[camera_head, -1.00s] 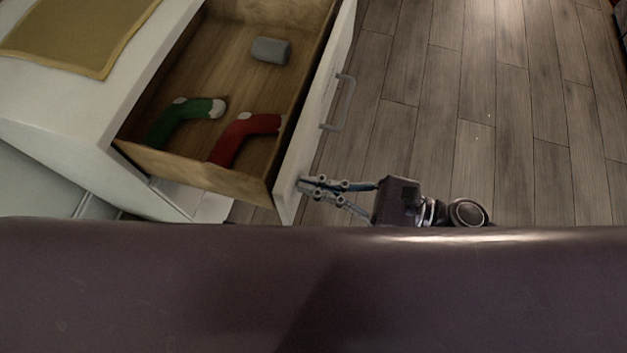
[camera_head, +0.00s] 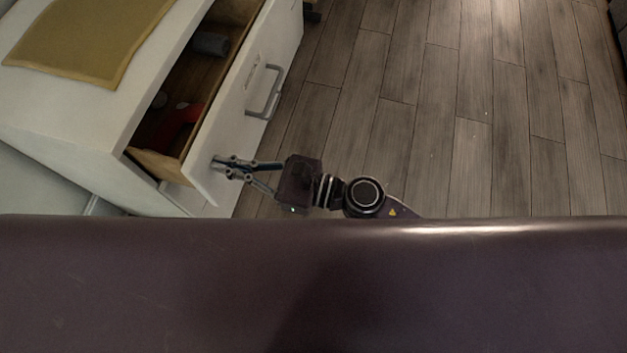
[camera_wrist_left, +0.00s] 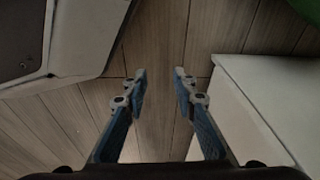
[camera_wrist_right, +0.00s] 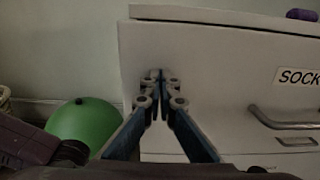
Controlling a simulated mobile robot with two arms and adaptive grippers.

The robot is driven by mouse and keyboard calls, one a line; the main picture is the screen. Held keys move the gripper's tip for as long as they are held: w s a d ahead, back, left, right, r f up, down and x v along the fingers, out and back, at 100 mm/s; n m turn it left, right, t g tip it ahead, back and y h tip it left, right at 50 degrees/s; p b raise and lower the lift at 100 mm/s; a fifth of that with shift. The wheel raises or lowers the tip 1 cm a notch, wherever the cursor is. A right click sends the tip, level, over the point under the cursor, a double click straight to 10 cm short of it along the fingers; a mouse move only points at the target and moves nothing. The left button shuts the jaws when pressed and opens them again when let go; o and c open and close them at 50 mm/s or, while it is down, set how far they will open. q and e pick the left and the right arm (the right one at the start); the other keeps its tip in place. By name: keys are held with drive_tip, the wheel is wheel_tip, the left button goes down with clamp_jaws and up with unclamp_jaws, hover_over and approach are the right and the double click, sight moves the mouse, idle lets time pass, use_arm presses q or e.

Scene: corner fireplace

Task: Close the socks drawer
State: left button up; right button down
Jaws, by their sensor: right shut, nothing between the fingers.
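The socks drawer (camera_head: 237,112) is partly open in the white dresser (camera_head: 112,108) in the head view. Red (camera_head: 182,118) and grey (camera_head: 209,43) items lie inside it. Its front carries a grey handle (camera_head: 266,92) and, in the right wrist view, a label (camera_wrist_right: 298,77) reading "SOCK", cut off by the frame edge. My right gripper (camera_head: 216,163) is shut and empty, its tips at the drawer front near the end closest to me, left of the handle in the right wrist view (camera_wrist_right: 156,76). My left gripper (camera_wrist_left: 159,75) is open and empty above the floor, seen only in its wrist view.
A yellow cloth (camera_head: 88,38) lies on the dresser top. A green ball (camera_wrist_right: 84,128) sits left of the dresser in the right wrist view. Wooden floor (camera_head: 440,120) to the right of the drawer is clear.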

drive_tip(key=x, duration=1.3)
drive_tip(key=shift+w+a, duration=0.2)
drive_tip(key=shift+a, duration=0.35)
use_arm(q)
drive_tip(key=shift+w+a+r, duration=0.3)
drive_tip(key=shift+a+r, duration=0.05)
use_arm(e)
drive_tip(key=shift+r, duration=0.1)
use_arm(q)
drive_tip(key=shift+w+r, duration=0.1)
use_arm(e)
drive_tip(key=shift+a+r, duration=0.1)
